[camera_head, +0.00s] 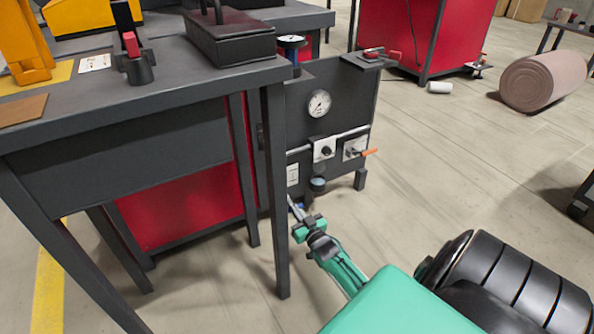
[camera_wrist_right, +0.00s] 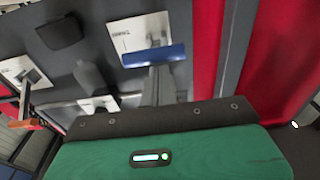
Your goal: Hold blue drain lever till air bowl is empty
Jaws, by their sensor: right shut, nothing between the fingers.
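The blue drain lever (camera_wrist_right: 153,56) shows in the wrist view as a flat blue bar in front of a white label plate (camera_wrist_right: 140,33). My right gripper (camera_wrist_right: 160,80) is shut, with its fingertips at the lever's lower edge; I cannot tell whether they touch it. In the head view my right gripper (camera_head: 296,208) reaches low at the dark panel's front, below a small dark bowl (camera_head: 318,184). This may be the air bowl; its contents cannot be made out. The lever is not clear in the head view. My left gripper is not in view.
The dark panel (camera_head: 350,100) carries a round gauge (camera_head: 319,103), a knob plate (camera_head: 325,149) and an orange lever (camera_head: 368,153). A workbench leg (camera_head: 276,200) stands close left of my right gripper. Open floor (camera_head: 450,170) lies to the right.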

